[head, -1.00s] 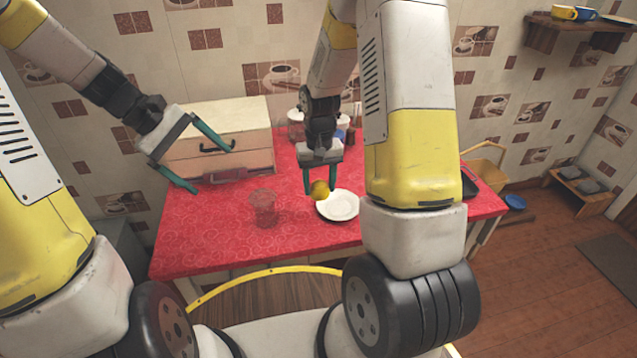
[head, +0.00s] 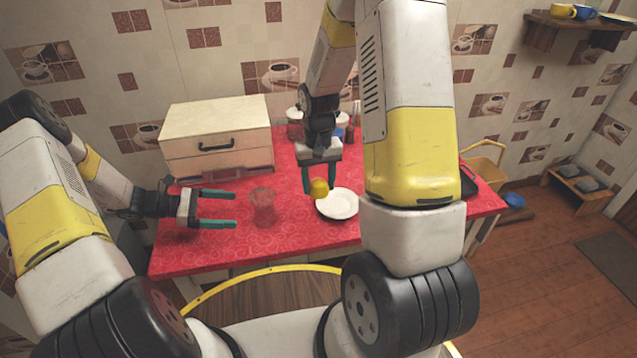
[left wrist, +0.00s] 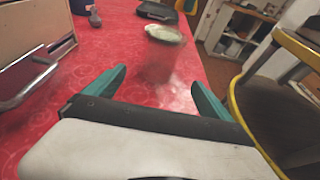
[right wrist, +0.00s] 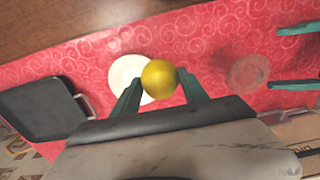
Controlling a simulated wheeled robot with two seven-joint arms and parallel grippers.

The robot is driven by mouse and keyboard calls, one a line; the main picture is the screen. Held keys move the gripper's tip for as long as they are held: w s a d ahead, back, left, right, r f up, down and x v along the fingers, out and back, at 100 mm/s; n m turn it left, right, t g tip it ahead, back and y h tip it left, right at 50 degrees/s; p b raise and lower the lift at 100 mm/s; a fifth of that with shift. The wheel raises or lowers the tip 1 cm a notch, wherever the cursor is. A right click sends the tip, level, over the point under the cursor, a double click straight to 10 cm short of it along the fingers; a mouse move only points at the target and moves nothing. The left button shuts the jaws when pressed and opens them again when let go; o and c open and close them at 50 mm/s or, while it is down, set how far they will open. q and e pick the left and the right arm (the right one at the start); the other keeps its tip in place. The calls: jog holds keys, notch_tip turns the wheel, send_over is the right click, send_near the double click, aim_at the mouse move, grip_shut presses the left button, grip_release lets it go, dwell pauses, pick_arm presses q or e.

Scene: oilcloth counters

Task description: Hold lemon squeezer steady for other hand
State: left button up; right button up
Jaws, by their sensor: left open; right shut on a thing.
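A clear, see-through vessel, which I take for the lemon squeezer (head: 263,207), stands upright on the red counter. It also shows in the left wrist view (left wrist: 158,62) and the right wrist view (right wrist: 247,72). My left gripper (head: 236,209) is open and level, low over the counter. Its fingers point right at the squeezer, with the tips just short of it. My right gripper (head: 320,188) points down and is shut on a yellow lemon (head: 319,188), held above the counter near the plate. The lemon sits between the fingertips in the right wrist view (right wrist: 159,80).
A white plate (head: 343,207) lies right of the lemon. A wooden box with a drawer (head: 216,135) stands at the back left, behind my left gripper. Jars (head: 295,125) stand at the back. A dark tray (right wrist: 40,110) is at the far end. The front middle is clear.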

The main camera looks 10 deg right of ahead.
pick_arm(q)
jog(key=shift+x, duration=5.05)
jog(key=shift+c, duration=0.4)
jog(key=c, duration=1.1)
jog(key=shift+o, duration=0.2)
pick_arm(e)
notch_tip(320, 180, up, 6)
send_over(260, 188)
jog(key=shift+s, duration=0.1)
pick_arm(q)
jog(key=shift+a, duration=0.1)
pick_arm(e)
jog(key=shift+f, duration=0.9)
